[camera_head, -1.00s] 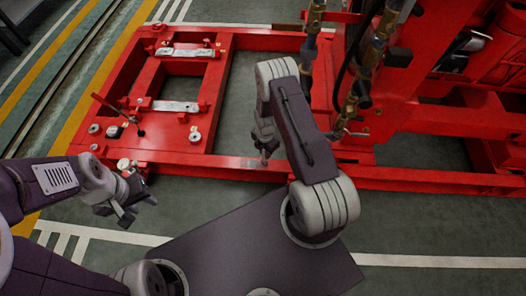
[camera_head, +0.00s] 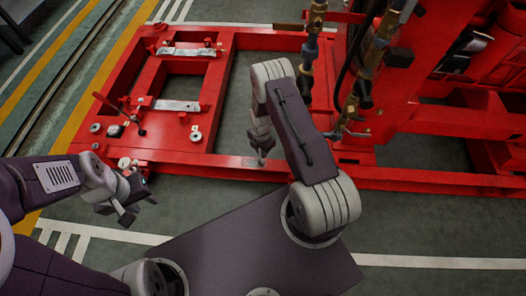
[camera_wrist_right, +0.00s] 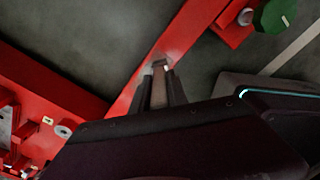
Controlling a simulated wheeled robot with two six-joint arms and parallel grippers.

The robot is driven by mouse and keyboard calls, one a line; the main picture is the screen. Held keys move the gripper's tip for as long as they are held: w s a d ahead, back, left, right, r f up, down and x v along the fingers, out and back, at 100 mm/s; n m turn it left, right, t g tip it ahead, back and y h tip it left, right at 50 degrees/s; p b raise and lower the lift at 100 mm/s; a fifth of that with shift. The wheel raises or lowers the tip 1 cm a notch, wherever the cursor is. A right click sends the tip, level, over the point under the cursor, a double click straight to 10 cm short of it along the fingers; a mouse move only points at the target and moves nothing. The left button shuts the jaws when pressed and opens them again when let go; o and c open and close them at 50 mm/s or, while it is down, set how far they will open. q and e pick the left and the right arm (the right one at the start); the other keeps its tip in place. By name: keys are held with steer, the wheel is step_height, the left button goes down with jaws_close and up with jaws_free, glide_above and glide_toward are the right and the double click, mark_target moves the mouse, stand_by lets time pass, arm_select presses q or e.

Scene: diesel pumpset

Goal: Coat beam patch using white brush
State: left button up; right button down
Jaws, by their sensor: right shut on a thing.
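The red beam (camera_head: 215,163) runs across the front of the frame, and a dull greyish patch (camera_head: 247,162) shows on it. My right gripper (camera_head: 262,148) points down over this beam beside the patch. In the right wrist view, my right gripper (camera_wrist_right: 160,78) is shut on the brush (camera_wrist_right: 158,92), whose brownish handle shows between the fingers. The brush tip is close to the beam; I cannot tell whether it touches. My left gripper (camera_head: 138,204) is open and empty, left of the dark platform and away from the beam.
A red lever (camera_head: 115,110) and small round parts (camera_head: 195,134) stand on the frame at left. Green floor shows inside the frame.

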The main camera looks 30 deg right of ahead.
steer(key=shift+w+a, duration=0.2)
steer(key=shift+a, duration=0.1)
steer(key=w+a+b, duration=0.2)
steer(key=w+a, duration=0.2)
steer(key=a, duration=0.3)
steer(key=shift+w+a, duration=0.35)
stand_by(2.1)
steer(key=shift+s+d, duration=0.1)
